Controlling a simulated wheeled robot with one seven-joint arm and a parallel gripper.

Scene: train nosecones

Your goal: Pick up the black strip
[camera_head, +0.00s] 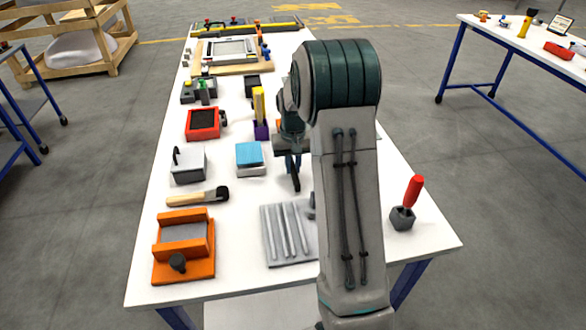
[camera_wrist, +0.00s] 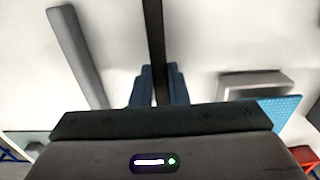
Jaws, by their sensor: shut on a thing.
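The black strip (camera_wrist: 156,40) is long, thin and dark, and shows in the wrist view running from the top edge down between my fingers. My gripper (camera_wrist: 158,80) has blue fingers, which are shut on the strip, one on each side. In the head view my gripper (camera_head: 295,182) hangs over the middle of the white table, right of the blue-topped block. Whether the strip touches the table cannot be told.
The white table (camera_head: 145,270) holds a blue-topped block (camera_head: 249,155), a grey ribbed tray (camera_head: 280,262), a brush (camera_head: 198,196), an orange fixture (camera_head: 160,247) and a red-handled tool (camera_head: 412,192). A grey bar (camera_wrist: 78,55) lies left of my fingers in the wrist view.

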